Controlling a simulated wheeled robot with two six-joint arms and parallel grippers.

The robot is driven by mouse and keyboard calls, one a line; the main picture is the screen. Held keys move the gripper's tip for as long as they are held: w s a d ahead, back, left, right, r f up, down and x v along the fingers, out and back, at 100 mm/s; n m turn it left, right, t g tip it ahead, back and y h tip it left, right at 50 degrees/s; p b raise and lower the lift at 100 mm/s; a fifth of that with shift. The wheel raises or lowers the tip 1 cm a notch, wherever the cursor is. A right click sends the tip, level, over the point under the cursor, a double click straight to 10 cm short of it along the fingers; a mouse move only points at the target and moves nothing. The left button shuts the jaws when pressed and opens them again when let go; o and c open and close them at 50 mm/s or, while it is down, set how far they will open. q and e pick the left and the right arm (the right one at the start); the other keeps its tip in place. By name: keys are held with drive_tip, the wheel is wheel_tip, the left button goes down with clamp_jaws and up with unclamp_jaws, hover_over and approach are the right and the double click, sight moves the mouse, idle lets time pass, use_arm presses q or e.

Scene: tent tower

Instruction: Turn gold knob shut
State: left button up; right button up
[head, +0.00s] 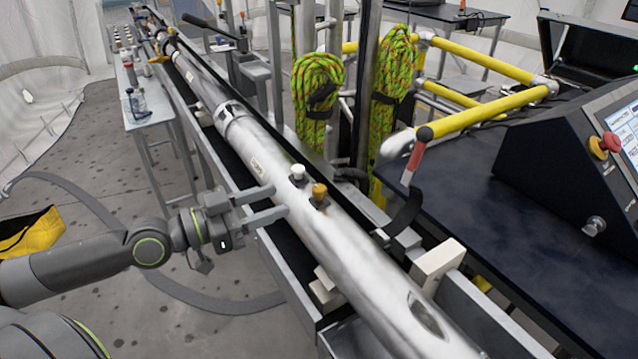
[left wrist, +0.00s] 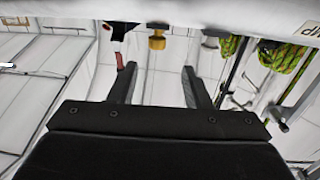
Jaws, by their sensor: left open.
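The gold knob (head: 319,191) sits on top of a long silver tube, beside a white knob (head: 298,173). My left gripper (head: 277,201) comes in from the left with its two fingers apart and empty, just short of the knobs in the head view. In the left wrist view the gold knob (left wrist: 157,40) shows beyond the open fingers (left wrist: 158,82), roughly centred between them and not touching them. My right gripper is not in view.
The silver tube (head: 350,240) lies in a long metal trough. A red-handled lever (head: 417,150) stands right of it. Green rope coils (head: 318,85) hang behind. A dark console (head: 580,160) is at right. Open floor (head: 130,215) lies left.

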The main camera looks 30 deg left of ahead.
sight(313, 190)
use_arm(q)
drive_tip(key=shift+d+p+x, duration=0.25)
drive_tip(key=shift+p+x, duration=1.65)
drive_tip(key=shift+x, duration=3.15)
drive_tip(key=shift+s, duration=0.15)
